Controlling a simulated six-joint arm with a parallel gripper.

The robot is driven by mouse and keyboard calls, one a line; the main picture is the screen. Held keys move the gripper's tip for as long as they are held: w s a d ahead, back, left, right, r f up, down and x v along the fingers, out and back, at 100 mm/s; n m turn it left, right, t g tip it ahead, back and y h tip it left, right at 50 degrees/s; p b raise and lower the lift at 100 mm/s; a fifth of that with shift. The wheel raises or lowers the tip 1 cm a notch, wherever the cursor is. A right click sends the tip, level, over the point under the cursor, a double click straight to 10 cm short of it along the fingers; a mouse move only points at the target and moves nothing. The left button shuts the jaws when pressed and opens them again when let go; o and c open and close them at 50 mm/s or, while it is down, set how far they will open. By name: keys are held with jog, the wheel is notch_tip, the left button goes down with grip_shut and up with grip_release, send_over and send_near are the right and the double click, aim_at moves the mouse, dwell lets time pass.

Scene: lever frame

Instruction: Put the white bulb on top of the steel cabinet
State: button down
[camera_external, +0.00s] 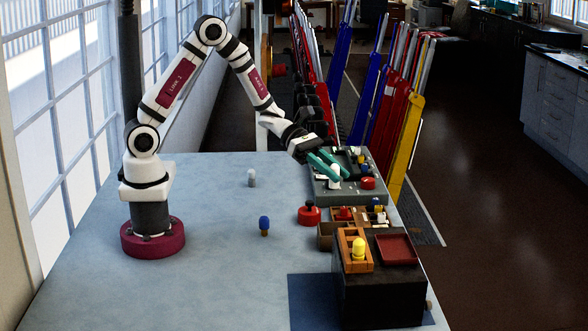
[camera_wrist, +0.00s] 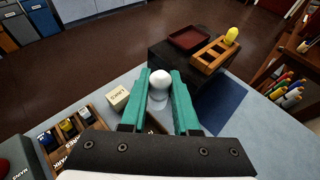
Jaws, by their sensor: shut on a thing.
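The white bulb (camera_wrist: 160,80) is held between the two teal fingers of my gripper (camera_wrist: 161,88), with its round top showing at their tips. In the external view my gripper (camera_external: 334,168) is over the grey box with knobs, and a white bulb (camera_external: 334,181) shows at its fingertips. The dark cabinet (camera_external: 378,295), which looks like the steel one, stands at the front right of the table. It also shows ahead in the wrist view (camera_wrist: 177,64). Its top carries a red tray (camera_external: 397,248) and a wooden rack (camera_external: 346,262) with a yellow bulb (camera_external: 359,247).
The grey box (camera_external: 322,190) bears several coloured knobs. A compartmented wooden tray (camera_external: 327,240) lies between it and the cabinet. A red knobbed item (camera_external: 309,213), a blue-topped bulb (camera_external: 264,224) and another pale bulb (camera_external: 252,178) stand on the table. A blue mat (camera_external: 308,300) lies beside the cabinet.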

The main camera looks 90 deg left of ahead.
jog(key=s+a+f+n+t+y, duration=0.15)
jog(key=s+a, duration=0.35)
jog(key=a, duration=0.5)
jog(key=s+a+f+n+t+y, duration=0.1)
jog(key=s+a+f+n+y, duration=0.2)
jog(key=a, duration=0.6)
jog(key=s+a+f+n+t+y, duration=0.1)
jog(key=s+a+n+y, duration=0.2)
jog(key=s+a, duration=0.5)
jog(key=s+a+f+n+y, duration=0.3)
jog(key=s+a+n+y, duration=0.2)
jog(key=s+a, duration=0.7)
jog(key=shift+y, duration=0.25)
jog(key=s+f, duration=0.1)
jog(key=f, duration=0.1)
jog(key=s+d+f, duration=0.1)
jog(key=f, duration=0.2)
jog(key=s+f, duration=0.1)
jog(key=f, duration=0.2)
jog(key=shift+d, duration=0.35)
jog(key=shift+f, duration=0.15)
jog(key=c, duration=0.7)
grip_release()
jog(key=shift+w, duration=0.1)
jog(key=shift+o, duration=0.2)
